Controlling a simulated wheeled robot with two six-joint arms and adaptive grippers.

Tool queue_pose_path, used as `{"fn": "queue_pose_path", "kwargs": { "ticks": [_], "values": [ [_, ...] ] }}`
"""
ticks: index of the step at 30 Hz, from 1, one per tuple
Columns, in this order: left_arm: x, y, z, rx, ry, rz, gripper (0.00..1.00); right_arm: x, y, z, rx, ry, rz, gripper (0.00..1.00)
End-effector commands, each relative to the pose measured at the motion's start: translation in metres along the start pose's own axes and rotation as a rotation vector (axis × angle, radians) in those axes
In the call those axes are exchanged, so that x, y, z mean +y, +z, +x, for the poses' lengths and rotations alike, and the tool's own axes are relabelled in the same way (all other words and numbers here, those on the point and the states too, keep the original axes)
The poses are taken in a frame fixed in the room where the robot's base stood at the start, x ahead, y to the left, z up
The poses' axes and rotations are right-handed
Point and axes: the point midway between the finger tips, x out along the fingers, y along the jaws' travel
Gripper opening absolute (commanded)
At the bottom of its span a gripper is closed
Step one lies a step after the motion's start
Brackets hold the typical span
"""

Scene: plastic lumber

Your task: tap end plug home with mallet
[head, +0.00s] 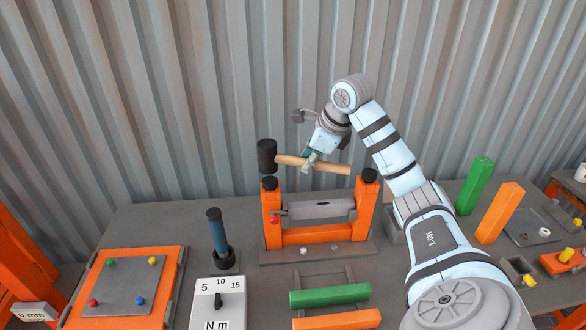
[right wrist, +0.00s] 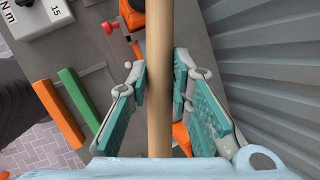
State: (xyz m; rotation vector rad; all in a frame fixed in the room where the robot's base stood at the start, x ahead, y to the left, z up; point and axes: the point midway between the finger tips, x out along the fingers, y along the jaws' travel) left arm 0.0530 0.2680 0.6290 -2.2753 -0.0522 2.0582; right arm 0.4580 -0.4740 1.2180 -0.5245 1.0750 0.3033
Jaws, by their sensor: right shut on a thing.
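My right gripper (head: 311,160) is shut on the wooden handle of the mallet (head: 267,157), whose black head points to the left. In the right wrist view the handle of the mallet (right wrist: 158,60) runs between the teal finger pads of my right gripper (right wrist: 161,78). The mallet head hangs just above a black plug (head: 269,183) on top of the left orange post; whether they touch is hard to tell. A second black plug (head: 370,175) sits on the right orange post. My left gripper does not show.
The orange frame (head: 318,235) carries a grey roller (head: 320,210). Green (head: 330,296) and orange (head: 338,320) bars lie in front. A blue-handled tool (head: 217,232) and a torque box (head: 216,303) stand left. Upright green (head: 474,185) and orange posts stand right. A corrugated wall is behind.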

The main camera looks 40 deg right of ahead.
Motion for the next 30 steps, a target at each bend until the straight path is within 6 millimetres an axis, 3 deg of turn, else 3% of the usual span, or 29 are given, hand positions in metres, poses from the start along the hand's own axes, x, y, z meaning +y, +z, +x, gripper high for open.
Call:
{"fn": "queue_pose_path", "kwargs": {
  "ticks": [8, 14, 30],
  "values": [
    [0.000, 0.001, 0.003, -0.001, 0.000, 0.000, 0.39, 0.001, -0.002, 0.004, 0.000, -0.001, 0.000, 0.00],
    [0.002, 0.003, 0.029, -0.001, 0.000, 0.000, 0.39, 0.011, -0.017, 0.038, 0.002, 0.000, -0.001, 0.00],
    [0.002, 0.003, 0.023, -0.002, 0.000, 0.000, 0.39, 0.012, -0.017, 0.038, 0.002, 0.001, 0.000, 0.00]
  ]
}}
